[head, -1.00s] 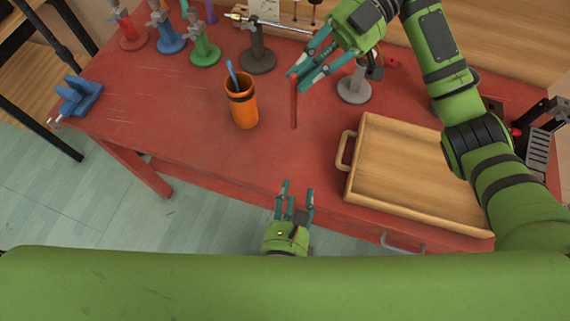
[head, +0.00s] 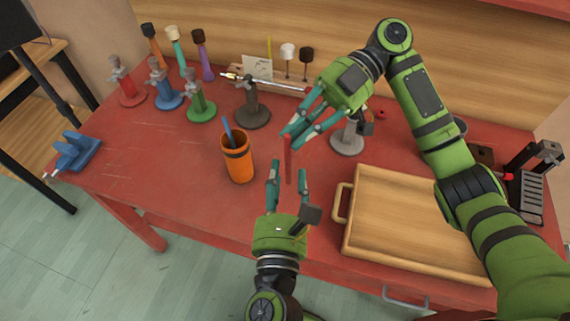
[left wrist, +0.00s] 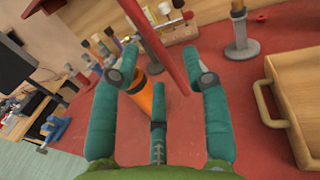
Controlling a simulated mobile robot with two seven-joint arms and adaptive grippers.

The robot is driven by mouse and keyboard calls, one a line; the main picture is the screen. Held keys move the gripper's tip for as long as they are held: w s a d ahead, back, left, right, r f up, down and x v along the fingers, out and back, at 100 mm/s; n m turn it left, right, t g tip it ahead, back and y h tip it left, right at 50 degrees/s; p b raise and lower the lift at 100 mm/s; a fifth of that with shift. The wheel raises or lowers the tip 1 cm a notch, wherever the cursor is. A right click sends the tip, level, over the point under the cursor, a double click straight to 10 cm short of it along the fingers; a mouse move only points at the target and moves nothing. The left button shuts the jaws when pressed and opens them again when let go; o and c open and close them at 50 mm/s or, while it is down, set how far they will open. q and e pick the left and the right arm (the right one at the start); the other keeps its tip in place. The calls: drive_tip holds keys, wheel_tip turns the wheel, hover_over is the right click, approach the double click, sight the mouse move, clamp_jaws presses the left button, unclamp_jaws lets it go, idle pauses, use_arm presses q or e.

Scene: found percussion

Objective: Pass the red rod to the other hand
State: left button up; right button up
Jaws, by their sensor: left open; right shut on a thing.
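The red rod (head: 288,160) hangs down from my right gripper (head: 294,138), which is shut on its upper end above the red table. The rod also shows in the left wrist view (left wrist: 158,45), crossing the top middle in front of the fingers. My left gripper (head: 288,172) is open below, its fingers pointing up toward the rod. In the head view the rod's lower part reaches between the left fingertips. In the left wrist view the left fingers (left wrist: 160,75) stand spread on both sides of the rod. I cannot tell whether they touch it.
An orange cup (head: 238,160) with a blue stick stands left of the left gripper. A wooden tray (head: 342,203) lies to the right. Coloured stands (head: 200,106) and a grey stand (head: 347,140) are at the back. A blue holder (head: 76,152) sits at the left edge.

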use_arm(q)
drive_tip(key=shift+w+d, duration=0.1)
drive_tip(key=shift+w, duration=1.6)
clamp_jaws()
use_arm(e)
drive_tip(key=o, duration=0.9)
drive_tip(key=shift+c, duration=0.2)
